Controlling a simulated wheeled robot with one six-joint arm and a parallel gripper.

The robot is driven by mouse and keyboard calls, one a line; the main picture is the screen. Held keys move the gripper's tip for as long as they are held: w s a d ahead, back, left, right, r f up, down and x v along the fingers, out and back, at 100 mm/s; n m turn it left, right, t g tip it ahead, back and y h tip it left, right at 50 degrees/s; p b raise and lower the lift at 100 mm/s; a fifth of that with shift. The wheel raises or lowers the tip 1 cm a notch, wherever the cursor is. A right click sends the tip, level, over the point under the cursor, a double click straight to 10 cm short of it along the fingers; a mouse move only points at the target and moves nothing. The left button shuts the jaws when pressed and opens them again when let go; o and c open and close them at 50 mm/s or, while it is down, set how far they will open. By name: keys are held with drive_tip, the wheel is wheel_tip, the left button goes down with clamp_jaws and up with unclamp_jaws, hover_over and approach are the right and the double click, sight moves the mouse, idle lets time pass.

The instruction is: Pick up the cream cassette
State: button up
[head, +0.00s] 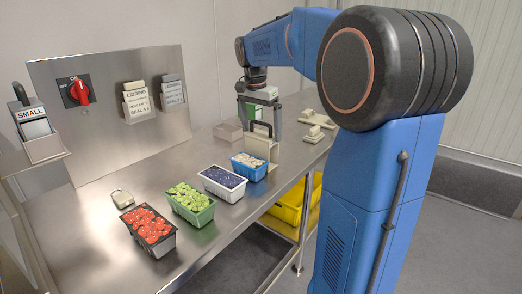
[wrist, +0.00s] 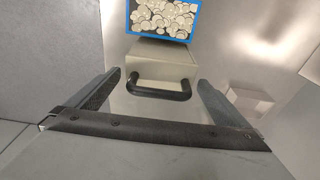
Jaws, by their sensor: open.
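The cream cassette (head: 260,150) stands upright on the metal table in the head view, behind the blue punnet, with a black handle on top. In the wrist view, the cream cassette (wrist: 158,54) lies ahead of my gripper, and its black handle (wrist: 158,92) shows between the fingers. My gripper (wrist: 159,82) is open and empty, with one finger on each side of the handle. In the head view, my gripper (head: 262,112) is at the handle's height, close above the cassette body. I cannot tell whether the fingers touch the handle.
A blue punnet (head: 249,167) of pale pieces stands directly in front of the cassette. White, green and black punnets continue the row leftward. A panel with a red switch (head: 80,92) stands behind.

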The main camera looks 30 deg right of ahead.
sight(262, 134)
drive_tip(key=shift+w+d+f, duration=0.1)
drive_tip(key=shift+d+f, duration=0.1)
drive_tip(key=shift+f, duration=0.75)
drive_tip(key=shift+d+f, duration=0.15)
drive_tip(key=shift+f, duration=0.75)
drive_tip(key=shift+c, duration=0.6)
drive_tip(key=c, duration=1.1)
wheel_tip(262, 134, up, 10)
drive_tip(key=shift+r, duration=0.1)
